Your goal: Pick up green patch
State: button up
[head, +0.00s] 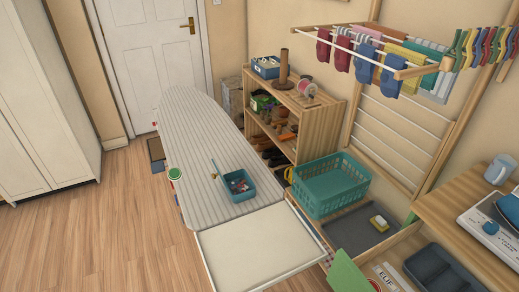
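A flat green piece (347,273) stands tilted at the bottom edge of the head view, beside the wooden worktop, and is partly cut off. I cannot tell whether it is the green patch. A small teal tote (238,197) on the ironing board holds several small pieces, too small to make out; a thin stick leans at its left corner. A small round green and white item (175,174) sits at the board's left edge. My gripper is not in view.
The striped ironing board (185,135) is mostly bare, with a pale panel (258,246) at its near end. A teal basket (330,185) stands right of it. A shelf (318,130) and drying rack (400,72) line the wall. The wood floor at left is clear.

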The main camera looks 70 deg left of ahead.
aim_at(174, 174)
jog(key=u, duration=3.85)
jog(key=i, duration=3.65)
jog(key=z, duration=1.35)
